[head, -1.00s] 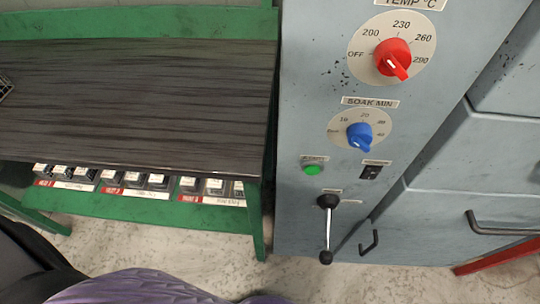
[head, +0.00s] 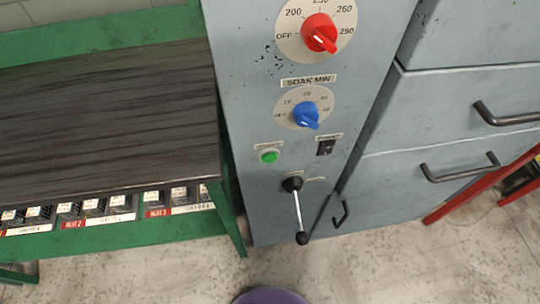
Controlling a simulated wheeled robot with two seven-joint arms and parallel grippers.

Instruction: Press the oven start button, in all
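The green start button (head: 269,156) sits low on the left of the grey oven control panel (head: 240,90), under a small label. Above it are the blue soak dial (head: 306,116) and the red temperature dial (head: 320,36), whose pointer is toward 290. A black rocker switch (head: 325,147) is to the button's right. A lever with black knobs (head: 297,212) hangs below. Nothing touches the button. Neither of my grippers shows in the head view.
A green bench (head: 229,205) with a dark wood top (head: 100,120) stands left of the panel, with labelled boxes on its lower shelf. Grey oven doors with black handles (head: 460,168) and a red frame (head: 480,190) are at right. The floor in front looks clear.

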